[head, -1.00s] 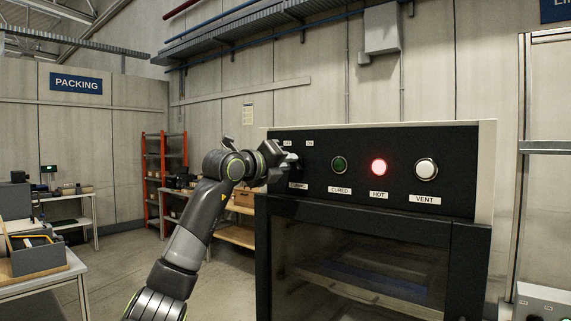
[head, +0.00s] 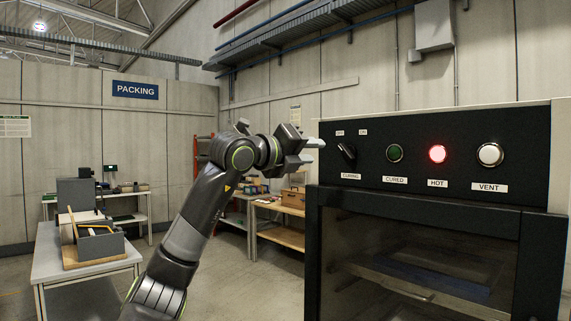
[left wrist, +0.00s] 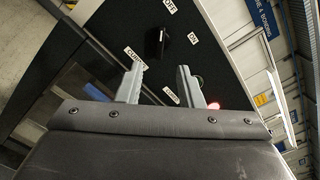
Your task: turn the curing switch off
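The curing switch is a black knob (head: 347,151) at the left end of the oven's dark panel, above the CURING label and below the OFF and ON labels. Its pointer appears to lean up-left, towards OFF. The left wrist view also shows the knob (left wrist: 158,42), with its light mark towards the OFF label (left wrist: 171,5). My left gripper (head: 308,152) is left of the knob in the head view, apart from it. In the left wrist view its fingers (left wrist: 158,88) are spread with nothing between them. My right gripper is not in view.
The panel also has a dark green CURED lamp (head: 394,153), a lit red HOT lamp (head: 437,154) and a white VENT button (head: 490,155). The oven door (head: 420,255) is below. Shelves and a table (head: 85,270) stand to the left, with open floor between.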

